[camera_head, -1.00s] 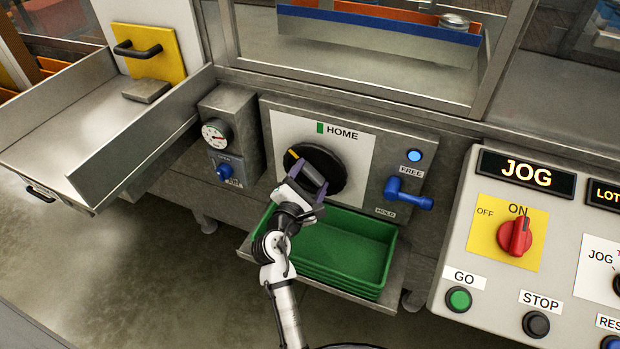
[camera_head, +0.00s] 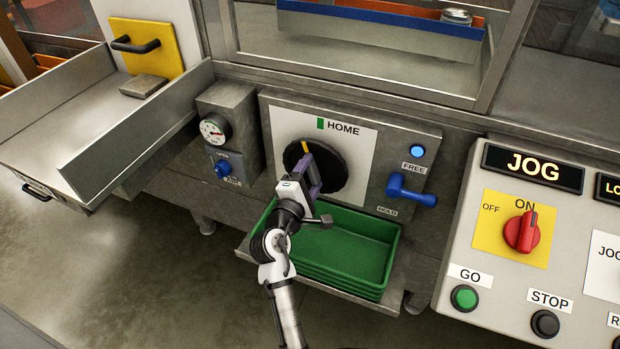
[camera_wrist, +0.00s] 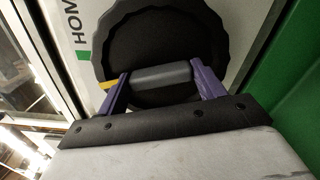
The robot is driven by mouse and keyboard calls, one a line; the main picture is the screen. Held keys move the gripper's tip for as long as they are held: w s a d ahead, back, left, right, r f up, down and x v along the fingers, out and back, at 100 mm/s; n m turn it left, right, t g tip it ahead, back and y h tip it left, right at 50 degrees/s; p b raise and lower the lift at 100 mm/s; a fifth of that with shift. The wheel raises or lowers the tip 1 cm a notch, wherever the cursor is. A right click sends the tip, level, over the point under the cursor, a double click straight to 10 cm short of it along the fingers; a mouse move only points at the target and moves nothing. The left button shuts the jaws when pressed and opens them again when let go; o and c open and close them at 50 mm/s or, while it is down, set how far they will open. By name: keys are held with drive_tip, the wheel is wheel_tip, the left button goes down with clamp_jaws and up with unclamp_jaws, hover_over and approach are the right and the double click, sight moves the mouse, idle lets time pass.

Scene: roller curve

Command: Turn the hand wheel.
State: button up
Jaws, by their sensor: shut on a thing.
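The black hand wheel (camera_head: 331,178) is mounted on a white plate marked HOME, with a green mark (camera_head: 320,124) above it. The wheel carries a yellow pointer (camera_head: 306,148), which stands at the wheel's upper left, left of the green mark. My gripper (camera_head: 312,168) is at the wheel's left part. In the wrist view my gripper's purple fingers (camera_wrist: 160,83) are shut on the wheel's grey handle (camera_wrist: 162,76), and the scalloped wheel rim (camera_wrist: 104,40) shows behind it. My gripper hides part of the wheel in the head view.
A blue lever (camera_head: 411,190) stands right of the wheel between FREE and HOLD, below a lit blue lamp (camera_head: 417,151). Green trays (camera_head: 345,255) sit under the wheel. A gauge box (camera_head: 228,130) is at left, a control panel (camera_head: 560,240) at right.

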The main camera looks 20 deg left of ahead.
drive_tip(key=shift+d+r+m, duration=0.1)
drive_tip(key=shift+r+m, duration=0.05)
drive_tip(key=shift+m, duration=0.35)
drive_tip(key=o, duration=1.4)
